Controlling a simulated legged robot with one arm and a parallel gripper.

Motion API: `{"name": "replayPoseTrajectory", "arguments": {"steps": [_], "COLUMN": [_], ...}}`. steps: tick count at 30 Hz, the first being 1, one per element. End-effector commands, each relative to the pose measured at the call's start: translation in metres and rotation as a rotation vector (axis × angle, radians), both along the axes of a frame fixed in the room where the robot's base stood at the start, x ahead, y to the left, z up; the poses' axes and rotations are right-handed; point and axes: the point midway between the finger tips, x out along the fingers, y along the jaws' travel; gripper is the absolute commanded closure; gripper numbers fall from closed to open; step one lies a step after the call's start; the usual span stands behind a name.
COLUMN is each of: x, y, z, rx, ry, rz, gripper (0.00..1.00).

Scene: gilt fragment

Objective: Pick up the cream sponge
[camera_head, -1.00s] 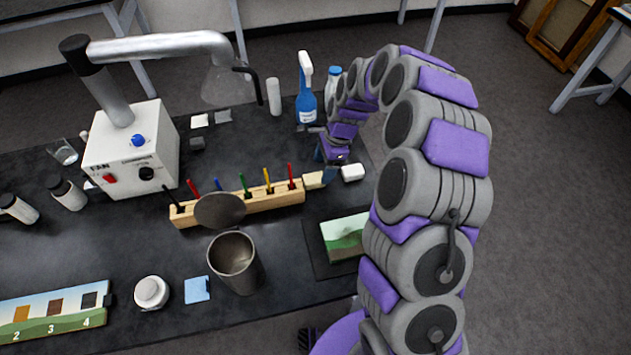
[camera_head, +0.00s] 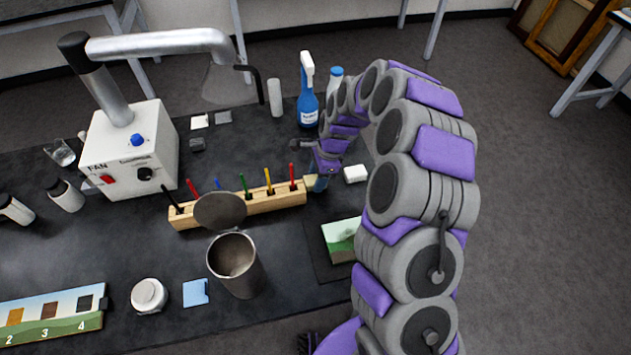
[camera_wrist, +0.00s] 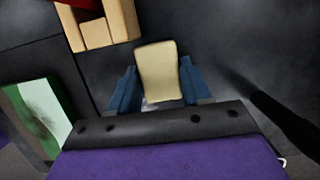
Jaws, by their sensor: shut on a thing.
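The cream sponge (camera_wrist: 158,72) is a small pale yellow block. In the wrist view it sits between the two blue fingers of my gripper (camera_wrist: 160,88), which is shut on it. In the head view my gripper (camera_head: 318,183) is beside the right end of the wooden rack, and only a sliver of the sponge (camera_head: 311,180) shows there, the rest hidden by the fingers. I cannot tell whether the sponge is clear of the black table.
The wooden rack (camera_head: 240,207) with several coloured sticks is just left of my gripper. A white block (camera_head: 355,173) lies to its right. A painted landscape panel (camera_head: 341,238) lies nearer. A blue spray bottle (camera_head: 308,95) stands behind. A metal cup (camera_head: 236,264) stands front left.

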Motion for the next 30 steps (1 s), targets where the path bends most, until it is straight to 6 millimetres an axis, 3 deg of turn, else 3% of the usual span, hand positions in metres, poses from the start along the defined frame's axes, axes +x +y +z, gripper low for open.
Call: {"name": "replayPoseTrajectory", "arguments": {"steps": [6,11,12,17,23,30], "x": [0.000,0.000,0.000,0.000,0.001,0.000], "y": [0.000,0.000,0.000,-0.001,0.000,0.000], "z": [0.000,0.000,0.000,0.006,0.033,0.080], "rx": [0.000,0.001,0.001,0.000,0.001,0.000], "ry": [0.000,0.000,0.000,0.000,-0.004,-0.001], "rz": [0.000,0.000,0.000,0.000,0.000,0.000], "gripper": [0.81,0.82,0.89,0.89,0.89,0.89]}}
